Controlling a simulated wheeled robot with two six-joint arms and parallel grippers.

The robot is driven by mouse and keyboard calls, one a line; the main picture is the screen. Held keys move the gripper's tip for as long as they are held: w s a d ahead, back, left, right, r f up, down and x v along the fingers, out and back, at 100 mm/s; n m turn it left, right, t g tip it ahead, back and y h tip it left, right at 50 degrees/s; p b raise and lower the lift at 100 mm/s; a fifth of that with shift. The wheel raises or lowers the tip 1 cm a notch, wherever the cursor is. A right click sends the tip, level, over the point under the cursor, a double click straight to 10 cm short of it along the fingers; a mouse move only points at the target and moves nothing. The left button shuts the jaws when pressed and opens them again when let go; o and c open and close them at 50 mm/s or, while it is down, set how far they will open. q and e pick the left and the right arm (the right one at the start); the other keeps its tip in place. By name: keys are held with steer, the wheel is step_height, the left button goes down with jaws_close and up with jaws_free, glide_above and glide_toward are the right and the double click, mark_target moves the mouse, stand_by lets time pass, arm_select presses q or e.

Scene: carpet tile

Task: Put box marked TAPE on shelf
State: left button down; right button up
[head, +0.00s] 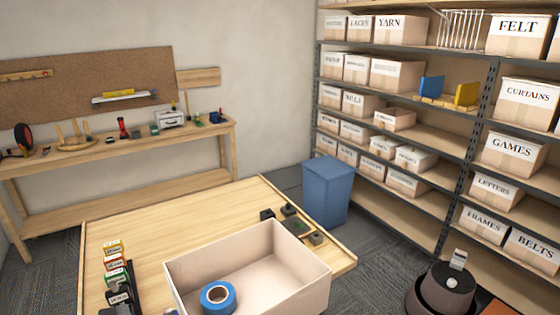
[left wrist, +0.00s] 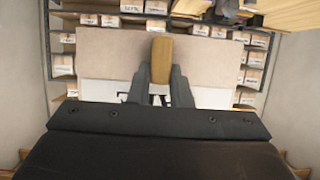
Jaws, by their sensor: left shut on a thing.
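I cannot read the word TAPE on any box. An open pale box (head: 250,302) stands on the wooden table in the head view, with a blue roll of tape (head: 217,297) inside it. Its outer label is not visible. My left gripper (left wrist: 161,75) shows only in the left wrist view, shut on a tan piece (left wrist: 161,58). Behind that piece is a wide beige panel (left wrist: 110,55) with a white strip below; I cannot tell what it belongs to. My right gripper is not in view. The shelf rack (head: 440,140) stands at the right with several labelled boxes.
Free shelf room shows at right of the middle boards (head: 440,137), near blue and yellow bookends (head: 466,95). A blue bin (head: 325,192) stands before the rack. A dark round object (head: 440,290) is on the carpet. Small boxes (head: 115,268) and dark items (head: 290,212) lie on the table.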

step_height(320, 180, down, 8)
steer(key=b, duration=0.8)
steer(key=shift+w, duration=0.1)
stand_by(0.3)
